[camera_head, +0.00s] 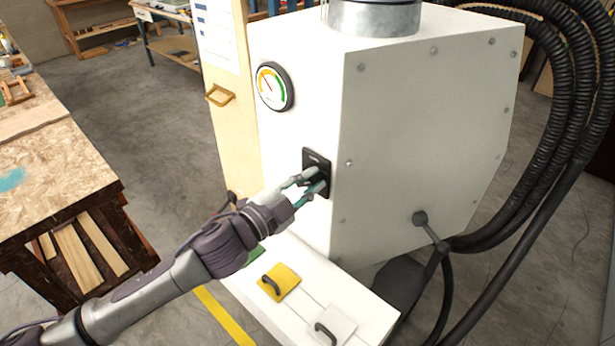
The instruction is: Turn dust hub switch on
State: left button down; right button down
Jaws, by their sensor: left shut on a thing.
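The dust hub is a large white box (430,130) with bolts along its edges and a round gauge (274,87) on its front face. A black switch plate (312,158) sits on that face below and right of the gauge. My left gripper (318,182) reaches in from the lower left with its fingertips at the plate. Its fingers are closed on the switch, which they mostly hide. I cannot tell the switch's position. My right gripper is out of view.
A white ledge (350,290) with a yellow pad (283,280) and a pale pad (335,325) juts out below the hub. Black hoses (565,120) curve down at the right. A wooden workbench (60,160) stands at the left, with open floor between.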

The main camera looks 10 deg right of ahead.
pick_arm(q)
jog(key=shift+s+d+f+m, duration=0.15)
jog(key=shift+f+m, duration=0.1)
jog(key=shift+m, duration=0.65)
jog(key=c, duration=1.1)
grip_release()
jog(key=shift+a, duration=0.2)
jog(key=v, duration=1.2)
jog(key=shift+d, duration=0.1)
